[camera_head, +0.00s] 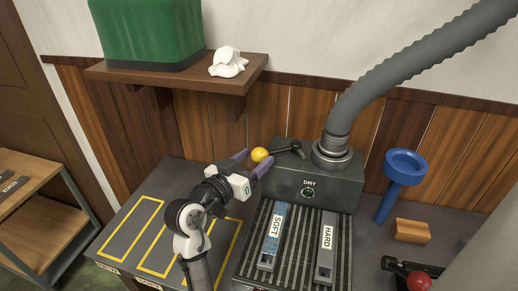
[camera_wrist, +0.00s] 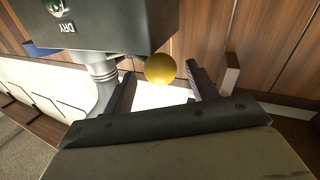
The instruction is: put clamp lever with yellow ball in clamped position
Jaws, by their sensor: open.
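The clamp lever's yellow ball (camera_head: 260,154) is at the left end of a dark lever (camera_head: 287,150) on top of the grey box marked DRY (camera_head: 313,187). My gripper (camera_head: 254,163) is open at the box's left side, with its fingers pointing toward the ball. In the wrist view the yellow ball (camera_wrist: 160,69) appears close to the gap between the fingertips of my gripper (camera_wrist: 158,77). I cannot tell whether a finger touches it. The lever arm is hidden in the wrist view.
A thick grey hose (camera_head: 400,70) rises from the box. A wooden shelf (camera_head: 180,80) holds a green container and white crumpled cloth. SOFT and HARD bars (camera_head: 327,248) lie in front. A blue funnel (camera_head: 403,168), wooden block (camera_head: 411,231) and red ball (camera_head: 419,281) are at right.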

